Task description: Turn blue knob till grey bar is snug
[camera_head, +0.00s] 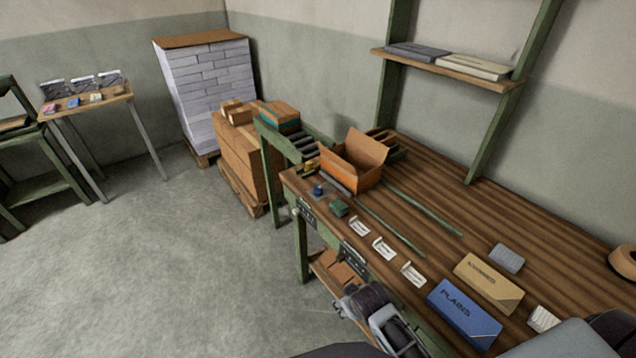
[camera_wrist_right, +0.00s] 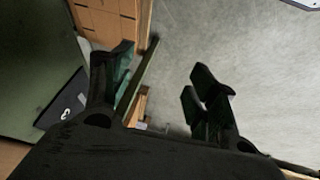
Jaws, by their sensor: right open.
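The small blue knob (camera_head: 318,190) stands near the far left end of the workbench (camera_head: 440,195). A grey bar (camera_head: 338,184) lies between it and the open orange cardboard box (camera_head: 352,163); whether the bar touches the box I cannot tell. A dark gripper, seemingly my right one (camera_head: 345,303), is low at the bench's front edge, well short of the knob. In the right wrist view its two fingers stand apart and empty (camera_wrist_right: 160,75), over the floor beside the green bench front. Knob and bar are not in that view. My left gripper is not in view.
A blue box (camera_head: 464,313) and a tan box (camera_head: 488,282) lie nearer. A roller conveyor (camera_head: 300,145) adjoins the far end. The floor (camera_head: 170,270) at left is clear.

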